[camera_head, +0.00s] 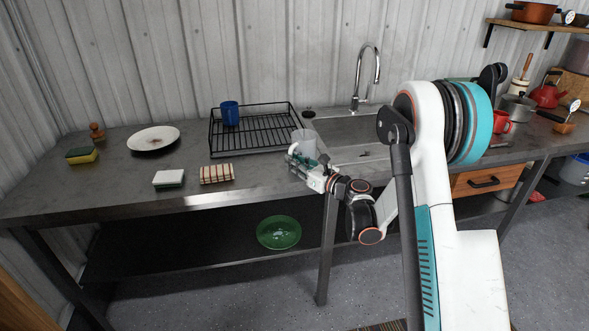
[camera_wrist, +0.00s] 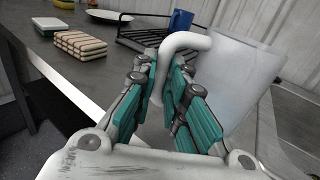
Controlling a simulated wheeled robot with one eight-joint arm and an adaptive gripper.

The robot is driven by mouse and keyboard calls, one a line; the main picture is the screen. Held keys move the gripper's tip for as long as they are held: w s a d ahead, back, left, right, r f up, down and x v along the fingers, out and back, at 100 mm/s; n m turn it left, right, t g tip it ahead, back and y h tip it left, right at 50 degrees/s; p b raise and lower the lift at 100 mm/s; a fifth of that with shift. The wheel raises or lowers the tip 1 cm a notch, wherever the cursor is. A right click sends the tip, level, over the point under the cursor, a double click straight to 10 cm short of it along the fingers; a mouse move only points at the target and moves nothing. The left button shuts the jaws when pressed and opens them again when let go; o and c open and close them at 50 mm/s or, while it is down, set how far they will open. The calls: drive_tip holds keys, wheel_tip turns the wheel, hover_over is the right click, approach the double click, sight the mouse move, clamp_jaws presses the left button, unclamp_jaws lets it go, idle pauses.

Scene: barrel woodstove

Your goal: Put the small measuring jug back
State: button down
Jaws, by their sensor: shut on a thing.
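The small measuring jug (camera_head: 304,143) is a translucent, whitish cup with a white handle. In the wrist view the jug (camera_wrist: 238,80) fills the right side, and its handle runs between my fingers. My gripper (camera_head: 308,168) is shut on that handle; it also shows in the wrist view (camera_wrist: 168,82). The jug is roughly upright, between the drying rack's right end and the sink in the head view. Its base is partly hidden by my gripper, so I cannot tell whether it touches the counter.
The black wire drying rack (camera_head: 257,138) holds a blue cup (camera_head: 230,113). A sink with a tall tap (camera_head: 365,75) lies behind my arm. A striped cloth (camera_head: 217,174), a white-topped sponge (camera_head: 169,179) and a stained plate (camera_head: 153,139) lie on the left. Bare metal counter (camera_head: 120,185) surrounds them.

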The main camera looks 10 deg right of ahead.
drive_tip(key=shift+f, duration=0.55)
drive_tip(key=shift+f, duration=0.15)
drive_tip(key=c, duration=1.6)
unclamp_jaws()
drive_tip(key=shift+c, duration=0.2)
drive_tip(key=shift+r, duration=0.25)
drive_tip(key=p+v, duration=0.2)
drive_tip(key=v, duration=1)
drive_tip(key=shift+f, duration=0.1)
